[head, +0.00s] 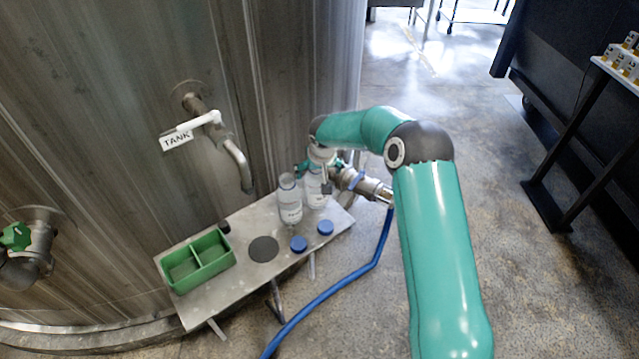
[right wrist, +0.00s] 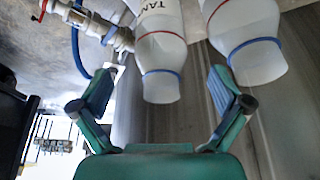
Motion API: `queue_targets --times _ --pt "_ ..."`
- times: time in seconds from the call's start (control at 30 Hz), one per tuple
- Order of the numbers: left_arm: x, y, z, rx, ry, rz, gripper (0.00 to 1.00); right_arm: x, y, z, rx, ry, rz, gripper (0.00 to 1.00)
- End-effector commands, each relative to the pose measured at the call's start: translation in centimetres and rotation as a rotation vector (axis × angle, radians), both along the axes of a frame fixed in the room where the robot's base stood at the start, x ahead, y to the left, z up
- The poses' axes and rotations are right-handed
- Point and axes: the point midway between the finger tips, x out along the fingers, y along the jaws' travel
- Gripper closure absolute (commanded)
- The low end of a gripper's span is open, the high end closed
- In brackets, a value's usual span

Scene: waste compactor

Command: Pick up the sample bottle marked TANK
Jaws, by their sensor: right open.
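The sample bottle marked TANK (right wrist: 165,50) is clear with an open mouth and a blue ring at its neck; part of its label reads "TAN". It appears between the spread fingers of my right gripper (right wrist: 159,82) in the right wrist view, and I see no contact. In the head view it seems to be the right-hand bottle (head: 314,190), partly hidden by my right gripper (head: 325,172). It stands on the metal shelf (head: 228,285). My right gripper is open and empty. My left gripper is not in view.
A second similar bottle (head: 290,205) stands close on the left. Two blue caps (head: 298,243) (head: 325,227) lie in front. A green divided tray (head: 198,262) sits at the shelf's left. A valve with a blue hose (head: 340,287) is at right. A TANK-tagged tap (head: 235,155) projects from the wall.

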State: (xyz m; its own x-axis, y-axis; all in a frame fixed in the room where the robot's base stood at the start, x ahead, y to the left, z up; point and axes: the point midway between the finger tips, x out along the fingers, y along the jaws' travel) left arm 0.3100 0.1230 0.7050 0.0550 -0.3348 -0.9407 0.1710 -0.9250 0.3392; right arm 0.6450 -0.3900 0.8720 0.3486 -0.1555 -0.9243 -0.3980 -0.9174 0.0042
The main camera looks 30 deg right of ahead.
Motion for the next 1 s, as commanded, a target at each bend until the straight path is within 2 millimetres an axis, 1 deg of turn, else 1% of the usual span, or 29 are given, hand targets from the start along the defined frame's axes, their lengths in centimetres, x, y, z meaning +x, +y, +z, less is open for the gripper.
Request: queue_targets --times 0.1,0.27,0.5,0.6,0.73,0.9,0.93,1.0 --pt "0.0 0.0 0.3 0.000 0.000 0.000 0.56 0.4 -0.1 -1.0 0.000 0.001 0.000 0.00" --pt "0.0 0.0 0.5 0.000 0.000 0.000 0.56 0.7 -0.3 -1.7 0.001 -0.001 -0.001 0.00" --pt "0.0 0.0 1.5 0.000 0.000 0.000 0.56 1.8 -0.8 -4.8 0.001 0.002 0.000 0.00" --pt "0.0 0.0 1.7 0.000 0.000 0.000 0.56 2.2 -1.0 -5.9 0.001 0.001 -0.001 0.00" --pt "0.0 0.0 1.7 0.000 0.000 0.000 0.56 2.4 -1.1 -6.4 0.000 0.000 -0.001 0.00" --pt "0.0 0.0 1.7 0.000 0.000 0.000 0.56 2.4 -1.1 -6.4 0.000 0.000 -0.001 0.00" --pt "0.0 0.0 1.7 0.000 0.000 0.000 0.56 2.4 -1.1 -6.4 0.000 0.000 -0.001 0.02" --pt "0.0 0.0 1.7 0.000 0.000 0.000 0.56 2.4 -1.1 -6.4 0.000 0.000 -0.001 0.13"
